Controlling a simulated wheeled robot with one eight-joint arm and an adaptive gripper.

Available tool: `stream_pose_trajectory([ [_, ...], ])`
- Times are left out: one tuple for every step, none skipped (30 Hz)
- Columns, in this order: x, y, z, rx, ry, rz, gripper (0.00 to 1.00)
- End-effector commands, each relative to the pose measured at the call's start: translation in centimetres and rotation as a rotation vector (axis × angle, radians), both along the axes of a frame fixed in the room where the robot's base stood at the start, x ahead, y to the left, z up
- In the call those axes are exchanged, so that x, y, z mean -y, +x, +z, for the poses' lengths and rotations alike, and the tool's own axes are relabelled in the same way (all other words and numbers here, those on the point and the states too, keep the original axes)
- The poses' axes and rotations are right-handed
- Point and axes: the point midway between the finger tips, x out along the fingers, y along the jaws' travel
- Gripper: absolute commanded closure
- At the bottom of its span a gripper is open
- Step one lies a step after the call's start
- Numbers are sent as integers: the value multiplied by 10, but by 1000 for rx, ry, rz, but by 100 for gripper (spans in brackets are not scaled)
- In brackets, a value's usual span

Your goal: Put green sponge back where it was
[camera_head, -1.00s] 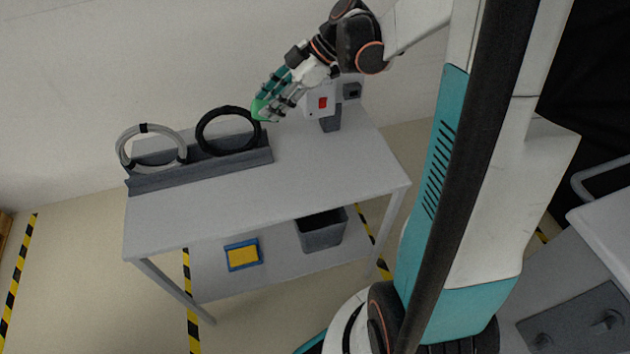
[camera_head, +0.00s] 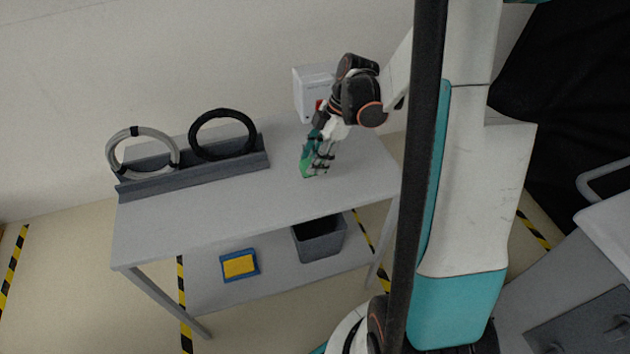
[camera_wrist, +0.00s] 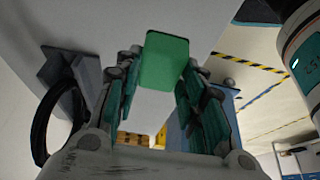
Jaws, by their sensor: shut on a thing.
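The green sponge (camera_wrist: 164,62) is between the fingers of my gripper (camera_wrist: 150,90) in the wrist view, with its broad green face showing. In the head view my gripper (camera_head: 318,160) is shut on the sponge (camera_head: 306,166) and points down over the right half of the grey table (camera_head: 215,205). The fingers hide part of the sponge there. I cannot tell whether the sponge touches the tabletop.
A grey rack (camera_head: 195,178) at the table's back left holds a grey coil (camera_head: 112,150) and a black coil (camera_head: 192,135). A white box (camera_head: 308,88) stands at the back. Below are a dark bin (camera_head: 318,245) and a blue tray (camera_head: 225,268) with a yellow sponge (camera_head: 239,265).

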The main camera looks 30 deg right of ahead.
Motion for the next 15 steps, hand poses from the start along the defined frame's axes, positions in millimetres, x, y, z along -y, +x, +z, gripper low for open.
stream_pose_trajectory([
  [0, 0, -12, 0, 0, 0, 87],
  [0, 0, -17, 0, 0, 0, 87],
  [0, 0, -22, 0, 0, 0, 87],
  [0, 0, -24, 0, 0, 0, 87],
  [0, 0, -26, 0, 0, 0, 87],
  [0, 0, -28, 0, 0, 0, 87],
  [0, 0, -29, 0, 0, 0, 87],
  [0, 0, -30, 0, 0, 0, 87],
  [0, 0, -32, 0, 0, 0, 87],
  [0, 0, -34, 0, 0, 0, 87],
  [0, 0, -37, 0, 0, 0, 87],
  [0, 0, -42, 0, 0, 0, 87],
  [0, 0, -46, 0, 0, 0, 87],
  [0, 0, -51, 0, 0, 0, 87],
  [0, 0, -58, 0, 0, 0, 87],
])
